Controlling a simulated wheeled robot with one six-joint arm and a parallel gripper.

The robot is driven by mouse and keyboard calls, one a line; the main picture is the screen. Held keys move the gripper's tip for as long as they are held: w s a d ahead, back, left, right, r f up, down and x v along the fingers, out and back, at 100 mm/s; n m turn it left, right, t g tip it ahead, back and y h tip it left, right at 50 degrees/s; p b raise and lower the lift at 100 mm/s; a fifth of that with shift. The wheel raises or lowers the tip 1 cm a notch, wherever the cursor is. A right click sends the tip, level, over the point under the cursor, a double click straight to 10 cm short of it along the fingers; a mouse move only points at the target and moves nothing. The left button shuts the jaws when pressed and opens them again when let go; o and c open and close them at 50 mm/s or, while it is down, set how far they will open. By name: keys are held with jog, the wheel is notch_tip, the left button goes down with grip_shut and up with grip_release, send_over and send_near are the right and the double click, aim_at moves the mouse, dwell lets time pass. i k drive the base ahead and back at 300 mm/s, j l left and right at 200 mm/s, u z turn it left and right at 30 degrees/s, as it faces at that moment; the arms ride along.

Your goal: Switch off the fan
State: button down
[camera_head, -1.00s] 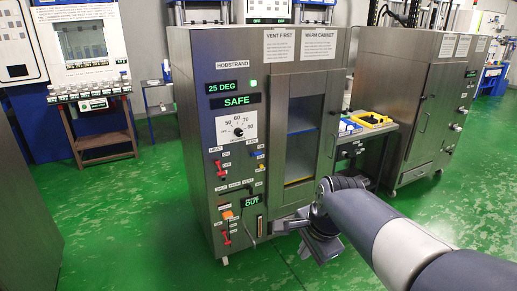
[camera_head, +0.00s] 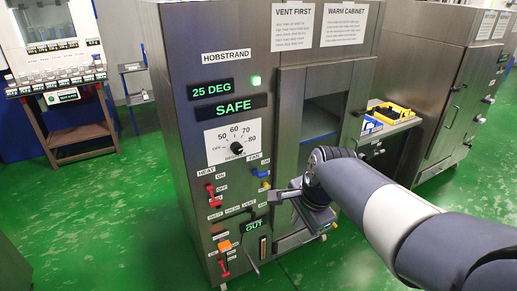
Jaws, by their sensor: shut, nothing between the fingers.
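The fan switch (camera_head: 261,173) is a small blue lever under the FAN label on the grey warm cabinet's front panel, left of the glass door. A small yellow part sits just below it. Its lever position is too small to read. My gripper (camera_head: 274,198) is shut and empty. Its tips point left, a little below and right of the fan switch, close to the panel. I cannot tell whether they touch it.
The red heat switch (camera_head: 212,194) is left of the fan switch. A dial (camera_head: 236,147) and a lit SAFE display (camera_head: 233,107) are above. A vent lever (camera_head: 251,258) and an orange button (camera_head: 224,245) are below. A yellow tray (camera_head: 391,111) stands right of the cabinet.

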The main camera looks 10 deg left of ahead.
aim_at(265, 173)
jog(key=i+j, duration=0.15)
jog(key=i, duration=0.2)
jog(key=i+j, duration=0.15)
jog(key=i, duration=0.2)
jog(key=i+j, duration=0.15)
jog(key=i, duration=0.25)
